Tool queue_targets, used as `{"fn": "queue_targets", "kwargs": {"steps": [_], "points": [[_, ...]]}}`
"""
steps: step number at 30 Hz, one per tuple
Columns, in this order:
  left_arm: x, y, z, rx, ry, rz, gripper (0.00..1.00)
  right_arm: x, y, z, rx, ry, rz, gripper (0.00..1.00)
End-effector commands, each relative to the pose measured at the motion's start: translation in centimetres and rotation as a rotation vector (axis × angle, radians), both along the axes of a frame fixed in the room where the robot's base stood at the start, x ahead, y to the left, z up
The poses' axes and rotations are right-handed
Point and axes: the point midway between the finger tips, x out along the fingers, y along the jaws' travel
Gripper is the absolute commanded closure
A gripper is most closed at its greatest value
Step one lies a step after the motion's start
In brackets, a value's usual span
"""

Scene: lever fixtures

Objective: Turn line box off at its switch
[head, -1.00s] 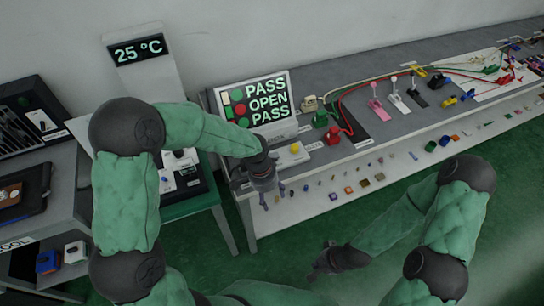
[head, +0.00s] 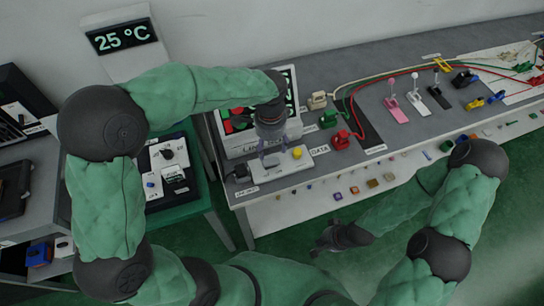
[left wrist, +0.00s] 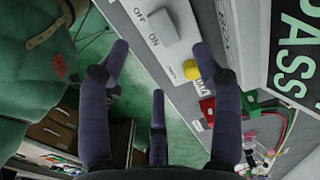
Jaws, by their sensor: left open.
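The line box (head: 240,148) is a pale box with a PASS/OPEN display at the back left of the grey bench. A pale panel (head: 280,172) with a yellow button (head: 297,153) lies in front of it. In the left wrist view a pale switch (left wrist: 156,22) sits beside the words OFF and ON, close to the yellow button (left wrist: 191,70). My left gripper (head: 275,158) is open and empty over the panel, its fingers spread near the switch; contact cannot be told. It hides much of the display. My right gripper (head: 325,242) is low in front of the bench, its fingers unclear.
Red (head: 341,140) and green (head: 328,119) clips with cables stand to the right of the panel. Pink (head: 395,109) and white lever fixtures are further right. A shelf with small coloured parts runs below the bench. A temperature display (head: 124,36) stands behind at left.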

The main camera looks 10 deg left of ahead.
Motion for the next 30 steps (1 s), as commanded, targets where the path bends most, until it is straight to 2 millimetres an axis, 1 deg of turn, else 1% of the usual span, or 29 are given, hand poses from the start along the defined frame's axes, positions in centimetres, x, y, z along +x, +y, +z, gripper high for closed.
{"fn": "queue_targets", "kwargs": {"steps": [1,6,9,13,19,28,29,30], "points": [[-0.1,0.0,-1.2,0.001,0.003,0.000,0.35,0.0,0.0,-0.6,0.000,0.001,0.000,1.00],[-0.1,0.0,-4.4,0.000,0.004,0.000,0.35,0.0,0.0,-1.7,0.000,0.000,0.000,1.00],[-0.1,0.0,-6.1,0.000,0.002,0.001,0.35,0.0,0.0,-2.3,0.000,0.000,0.000,1.00],[0.0,0.0,-7.7,-0.001,0.002,0.001,0.35,0.0,0.0,-2.9,0.000,0.000,0.000,1.00],[0.0,0.0,-8.9,-0.001,-0.001,0.000,0.35,0.0,0.0,-3.3,0.000,0.000,0.000,1.00],[0.0,0.0,-9.0,-0.002,-0.001,0.001,0.35,0.0,0.0,-3.2,0.000,-0.001,0.000,1.00],[0.0,0.0,-9.0,-0.002,-0.001,0.001,0.41,0.0,0.0,-3.2,0.000,-0.001,0.000,1.00],[0.0,0.0,-9.0,-0.002,-0.001,0.001,0.52,0.0,0.0,-3.3,0.000,-0.001,0.000,1.00]]}}
